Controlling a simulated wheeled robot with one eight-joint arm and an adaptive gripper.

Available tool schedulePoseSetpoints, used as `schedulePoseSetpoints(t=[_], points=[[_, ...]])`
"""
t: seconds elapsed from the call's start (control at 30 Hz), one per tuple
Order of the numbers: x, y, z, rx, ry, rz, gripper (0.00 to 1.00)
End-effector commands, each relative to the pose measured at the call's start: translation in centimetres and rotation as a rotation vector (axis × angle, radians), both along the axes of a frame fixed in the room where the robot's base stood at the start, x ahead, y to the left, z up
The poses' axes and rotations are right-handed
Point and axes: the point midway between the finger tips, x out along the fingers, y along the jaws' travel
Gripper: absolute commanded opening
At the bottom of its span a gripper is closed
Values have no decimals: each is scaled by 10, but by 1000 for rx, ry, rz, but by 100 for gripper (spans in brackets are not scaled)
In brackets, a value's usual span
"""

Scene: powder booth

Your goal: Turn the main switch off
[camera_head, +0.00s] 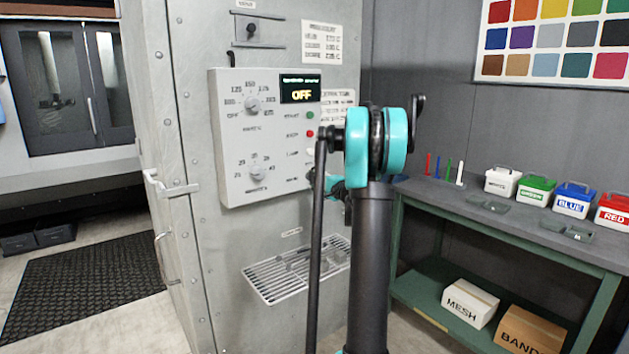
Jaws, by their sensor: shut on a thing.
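The grey control panel (232,160) is on the front of the metal booth cabinet. Below the display are a green button (310,115), a red button (309,133) and two smaller labelled rows. My gripper (313,179) is at the lowest row, at the panel's lower right edge, mostly hidden behind my own dark arm link. It is shut on the main switch there. The switch itself is covered, so its position cannot be seen.
Two dials, upper (253,105) and lower (256,173), are on the panel's left half. A vent grille (270,283) is below. At right, a green-framed bench (440,205) holds lidded tubs, with boxes on its lower shelf. A black mat (80,280) lies at left.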

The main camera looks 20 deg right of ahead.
Motion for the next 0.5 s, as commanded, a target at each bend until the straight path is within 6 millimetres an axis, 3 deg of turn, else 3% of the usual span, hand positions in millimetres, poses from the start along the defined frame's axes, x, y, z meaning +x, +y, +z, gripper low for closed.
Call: schedulePoseSetpoints(t=[0.43, 0.47, 0.5], points=[[-1, 1, -1, -12, -2, 1, 19], [-1, 1, -1, -12, -2, 1, 50], [-1, 1, -1, -12, -2, 1, 55]])
